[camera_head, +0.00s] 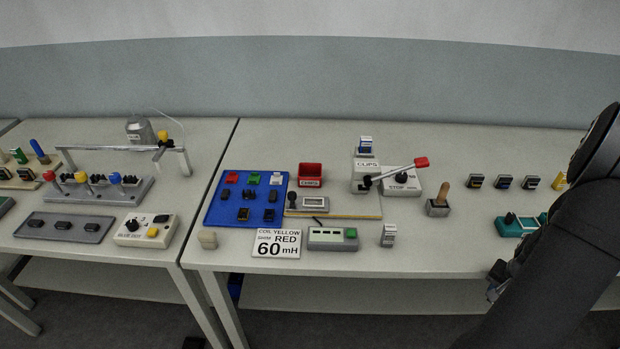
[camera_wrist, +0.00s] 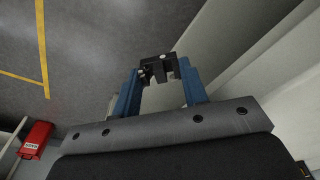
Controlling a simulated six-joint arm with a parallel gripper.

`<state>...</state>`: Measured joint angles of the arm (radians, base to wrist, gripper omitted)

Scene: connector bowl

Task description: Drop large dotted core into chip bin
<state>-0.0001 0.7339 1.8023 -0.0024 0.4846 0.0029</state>
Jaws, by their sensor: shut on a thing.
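My gripper (camera_wrist: 158,80) has blue fingers, and they are shut on a black blocky core (camera_wrist: 157,66) with a small pale spot on it. The wrist view shows it over the grey floor, beside a pale surface. In the head view only a dark bit of the hand (camera_head: 496,272) shows past my arm, at the table's front right. A red bin (camera_wrist: 36,137) with a white label stands at the left of the wrist view, apart from the gripper; its label is too small to read. A small red box (camera_head: 310,172) with a label sits on the table.
A blue board (camera_head: 218,212) with several small parts, a sign (camera_head: 276,243), a lever device (camera_head: 401,183) and a green-based holder (camera_head: 515,227) stand on the table. Several dark blocks lie at the right. A yellow line (camera_wrist: 43,50) marks the floor.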

